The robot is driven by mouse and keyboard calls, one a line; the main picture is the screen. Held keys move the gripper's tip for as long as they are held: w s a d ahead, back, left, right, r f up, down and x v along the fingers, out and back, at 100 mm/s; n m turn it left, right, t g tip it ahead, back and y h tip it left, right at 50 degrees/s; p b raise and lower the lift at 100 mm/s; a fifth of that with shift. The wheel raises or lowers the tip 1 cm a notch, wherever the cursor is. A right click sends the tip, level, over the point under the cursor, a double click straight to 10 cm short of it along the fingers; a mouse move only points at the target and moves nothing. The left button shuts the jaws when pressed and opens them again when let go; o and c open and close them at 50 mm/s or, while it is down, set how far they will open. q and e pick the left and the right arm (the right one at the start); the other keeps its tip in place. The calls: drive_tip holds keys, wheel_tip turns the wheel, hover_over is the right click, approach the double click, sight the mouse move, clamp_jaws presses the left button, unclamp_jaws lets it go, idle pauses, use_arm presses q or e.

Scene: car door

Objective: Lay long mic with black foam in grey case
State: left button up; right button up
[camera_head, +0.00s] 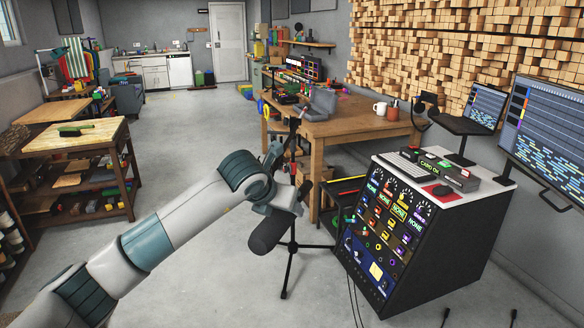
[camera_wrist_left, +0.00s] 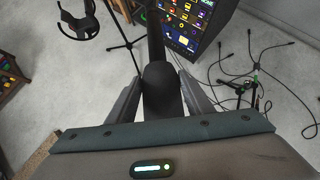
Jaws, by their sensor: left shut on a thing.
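My left gripper (camera_head: 287,203) is shut on the long mic, which hangs in the air in front of the mic stand. The mic's black foam (camera_head: 268,232) sticks out below the gripper, tilted down to the left. In the left wrist view the dark mic (camera_wrist_left: 157,85) lies between the two fingers of the left gripper (camera_wrist_left: 158,92) and runs away from the camera. A grey object that looks like the grey case (camera_head: 322,103) sits on the wooden table (camera_head: 345,124); its inside cannot be made out. My right gripper is not in view.
A black tripod stand (camera_head: 290,262) is close to the held mic; a round black mount (camera_wrist_left: 78,22) shows in the wrist view. A black console (camera_head: 405,230) with monitors stands right. Cables (camera_wrist_left: 255,70) lie on the floor. The left floor is open beyond my arm.

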use_arm(q)
drive_tip(key=s+a+f+p, duration=0.1)
drive_tip(key=s+a+f, duration=1.15)
drive_tip(key=f, duration=0.25)
drive_tip(key=s+a+f, duration=0.1)
drive_tip(key=s+a, duration=0.5)
drive_tip(key=s, duration=0.2)
drive_tip(key=s+a+f, duration=0.2)
drive_tip(key=s+a, duration=0.4)
drive_tip(key=s, duration=0.2)
drive_tip(key=shift+s+f+p, duration=0.25)
drive_tip(key=shift+p, duration=0.15)
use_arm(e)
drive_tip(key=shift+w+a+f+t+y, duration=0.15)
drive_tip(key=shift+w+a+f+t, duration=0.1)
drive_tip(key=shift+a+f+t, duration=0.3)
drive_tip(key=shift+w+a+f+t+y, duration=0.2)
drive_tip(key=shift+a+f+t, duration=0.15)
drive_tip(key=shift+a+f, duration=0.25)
use_arm(q)
drive_tip(key=shift+a, duration=0.1)
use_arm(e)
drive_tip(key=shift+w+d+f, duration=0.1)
